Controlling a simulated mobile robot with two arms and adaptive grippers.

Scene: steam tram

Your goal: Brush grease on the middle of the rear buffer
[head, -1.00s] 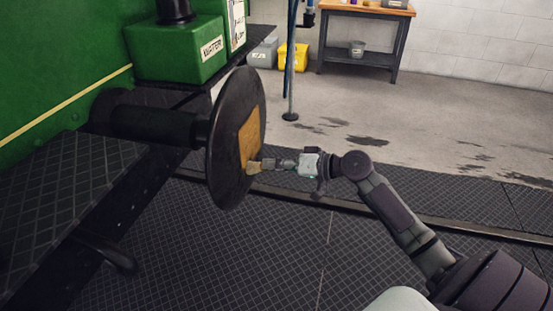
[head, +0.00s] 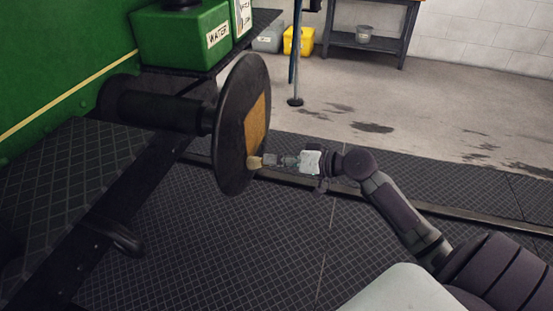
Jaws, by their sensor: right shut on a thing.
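The rear buffer (head: 232,130) is a round black disc on a thick black shank, at the middle left of the head view. A patch of yellow-brown grease (head: 256,124) covers the middle of its face. My right gripper (head: 286,160) is shut on a brush (head: 270,160), to the right of the disc. The brush's pale bristle tip (head: 254,162) is at the disc's face, by the lower edge of the grease patch. I cannot tell for sure whether it touches. My left gripper is not in view.
The green tram body with a WATER box (head: 180,42) is behind and left of the buffer. A dark step plate (head: 60,190) juts out at left. A thin post (head: 294,60) stands behind. A workbench (head: 370,40), a bucket and a yellow bin (head: 299,41) are at the back. The floor at right is open.

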